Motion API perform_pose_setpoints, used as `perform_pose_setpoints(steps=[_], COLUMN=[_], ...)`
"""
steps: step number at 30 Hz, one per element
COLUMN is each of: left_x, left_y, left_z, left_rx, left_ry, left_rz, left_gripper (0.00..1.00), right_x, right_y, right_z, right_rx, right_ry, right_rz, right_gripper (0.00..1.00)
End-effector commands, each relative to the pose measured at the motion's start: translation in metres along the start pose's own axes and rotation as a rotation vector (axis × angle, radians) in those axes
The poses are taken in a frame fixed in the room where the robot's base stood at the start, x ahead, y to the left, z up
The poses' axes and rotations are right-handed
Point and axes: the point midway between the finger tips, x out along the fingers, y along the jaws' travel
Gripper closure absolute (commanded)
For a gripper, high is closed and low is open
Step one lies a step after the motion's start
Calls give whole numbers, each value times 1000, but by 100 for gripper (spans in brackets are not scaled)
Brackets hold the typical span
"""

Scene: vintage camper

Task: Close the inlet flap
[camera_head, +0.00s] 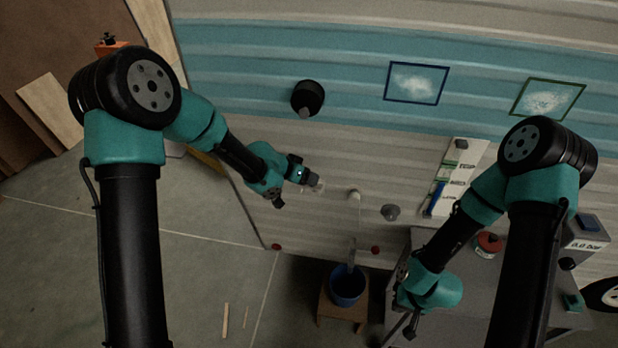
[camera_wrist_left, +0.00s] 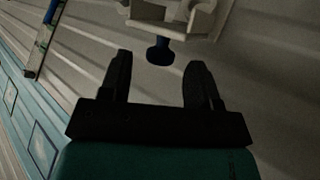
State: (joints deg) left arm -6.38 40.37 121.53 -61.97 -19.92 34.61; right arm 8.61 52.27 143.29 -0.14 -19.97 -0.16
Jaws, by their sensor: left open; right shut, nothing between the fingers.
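In the left wrist view, a pale inlet housing (camera_wrist_left: 178,24) is at the top on the camper wall. It looks open-fronted; I cannot clearly separate its flap from the housing. A dark blue, round-ended part (camera_wrist_left: 158,50) sticks out below it, in line with the gap between my fingers. My left gripper (camera_wrist_left: 158,72) is open and empty, apart from the housing. In the head view, my left gripper (camera_head: 312,182) is at the lower wall and largely hides this pale fitting. My right gripper (camera_head: 411,328) is shut and empty by the grey bench, low in the picture.
A white outlet (camera_head: 354,195) and a grey fitting (camera_head: 390,212) are on the wall to the right of my left gripper. Below, a blue bucket (camera_head: 347,285) stands on a wooden stool. A grey bench (camera_head: 470,285) holds a red-topped can (camera_head: 488,244).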

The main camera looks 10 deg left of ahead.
Motion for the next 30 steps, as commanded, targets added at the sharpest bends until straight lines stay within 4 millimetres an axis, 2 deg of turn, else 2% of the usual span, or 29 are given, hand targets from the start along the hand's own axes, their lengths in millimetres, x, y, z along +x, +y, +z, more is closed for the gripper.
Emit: perform_pose_setpoints(steps=[6,15,30], left_x=[16,17,16], left_y=[0,0,0], left_z=[0,0,0], left_rx=[0,1,0], left_ry=[0,1,1], left_rz=[0,0,-1], left_gripper=[43,44,92], right_x=[0,0,0], right_y=[0,0,0], right_z=[0,0,0], right_rx=[0,0,0], right_ry=[0,0,0], right_rz=[0,0,0], right_gripper=[100,100,100])
